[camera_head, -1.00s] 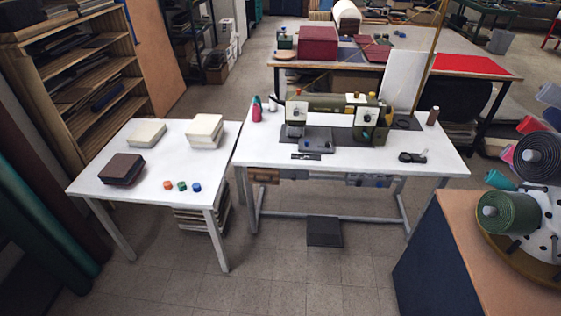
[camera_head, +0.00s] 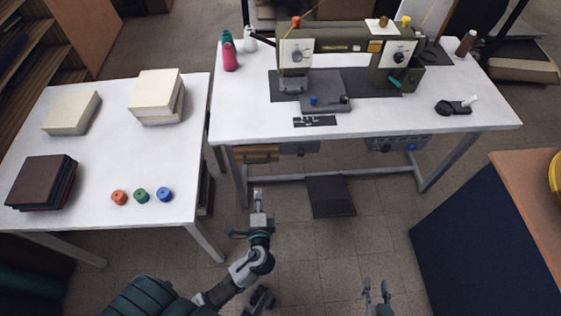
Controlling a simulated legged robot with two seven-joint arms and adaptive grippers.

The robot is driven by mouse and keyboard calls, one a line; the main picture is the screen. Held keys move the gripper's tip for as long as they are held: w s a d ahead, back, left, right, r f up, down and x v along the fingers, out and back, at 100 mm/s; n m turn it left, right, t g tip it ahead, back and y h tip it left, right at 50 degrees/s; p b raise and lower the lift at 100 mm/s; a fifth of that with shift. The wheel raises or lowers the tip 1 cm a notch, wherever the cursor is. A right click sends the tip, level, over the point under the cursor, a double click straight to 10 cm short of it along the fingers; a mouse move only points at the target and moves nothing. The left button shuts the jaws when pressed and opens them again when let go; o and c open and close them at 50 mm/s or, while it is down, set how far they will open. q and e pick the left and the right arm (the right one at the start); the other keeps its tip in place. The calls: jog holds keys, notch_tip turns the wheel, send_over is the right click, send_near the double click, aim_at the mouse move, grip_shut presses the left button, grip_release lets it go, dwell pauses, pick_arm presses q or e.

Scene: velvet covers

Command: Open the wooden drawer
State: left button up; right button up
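The wooden drawer (camera_head: 257,154) is a small brown front under the left end of the white sewing table (camera_head: 450,118), just below the tabletop edge. It looks shut. My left gripper (camera_head: 258,193) points up the picture towards the drawer and appears below it in the view, apart from it. Its fingers are seen as one narrow shape, so their opening is unclear. My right gripper (camera_head: 376,285) is low in the view, right of centre, with its two fingers apart and nothing between them.
A sewing machine (camera_head: 345,47) stands on the sewing table. A grey control box (camera_head: 398,145) hangs under its right side. A pedal (camera_head: 330,196) lies on the floor below. A side table (camera_head: 95,160) with books and spools stands left; a dark blue cabinet (camera_head: 465,245) stands right.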

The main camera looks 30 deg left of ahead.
aim_at(256, 162)
pick_arm(q)
jog(key=shift+b+x, duration=1.7)
jog(key=shift+x, duration=6.8)
jog(key=shift+a+r, duration=0.1)
jog(key=shift+a, duration=0.35)
grip_shut()
pick_arm(e)
jog(key=w+a+r+t+y, duration=0.2)
jog(key=w+r+t, duration=0.1)
jog(key=r+t, duration=0.4)
jog(key=shift+a+r, duration=0.4)
jog(key=shift+r, duration=0.4)
jog(key=shift+w, duration=0.1)
